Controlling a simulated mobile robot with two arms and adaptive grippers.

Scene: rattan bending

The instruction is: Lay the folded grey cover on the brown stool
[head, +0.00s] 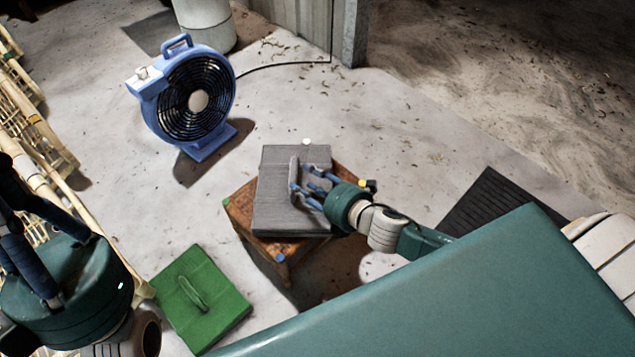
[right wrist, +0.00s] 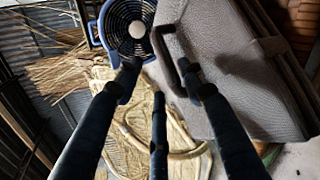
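The folded grey cover (head: 275,212) lies over the brown stool (head: 243,212) in the head view, turned a little against it. Stool edges and coloured corner caps show around it; the cover's near right corner overhangs. Whether all its underside touches the stool is hidden. My right gripper (head: 301,190) is at the cover's upright grey handle. In the right wrist view its dark fingers (right wrist: 158,75) are spread apart beside the handle (right wrist: 168,52), with gaps, and the cover (right wrist: 232,75) is at right. My left gripper (head: 22,215) is at the left edge, away from the stool, partly cut off.
A blue fan (head: 185,100) stands behind the stool to the left. A green folded pad (head: 222,310) with a handle lies on the floor in front. Pale rattan frames (head: 40,130) line the left. A dark mat (head: 490,210) lies at right. Floor behind the stool is clear.

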